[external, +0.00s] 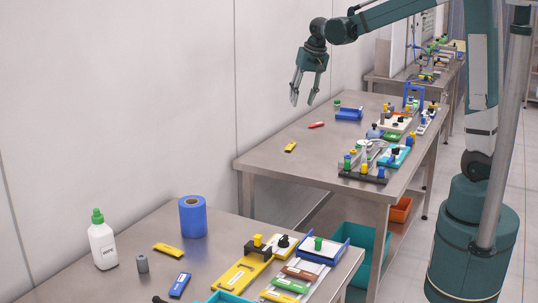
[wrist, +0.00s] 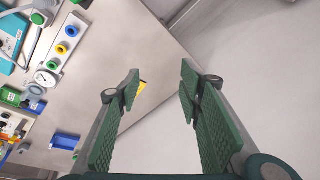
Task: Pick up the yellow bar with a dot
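A small yellow bar (external: 290,146) lies on the middle steel table, near its left edge. A larger yellow bar (external: 168,249) with dark marks lies on the nearest table. I cannot make out for certain which bears a dot. My gripper (external: 302,99) hangs in the air above the far left side of the middle table, fingers pointing down, open and empty. In the wrist view my gripper's fingers (wrist: 160,75) are well apart. A yellow piece (wrist: 143,87) shows just beside the left fingertip, partly hidden by it, on the table far below.
On the middle table are a red piece (external: 316,125), a blue tray (external: 348,114) and crowded fixtures along the right. The nearest table holds a white bottle (external: 103,244), a blue roll (external: 193,217) and several bars and trays. The middle table's left part is mostly clear.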

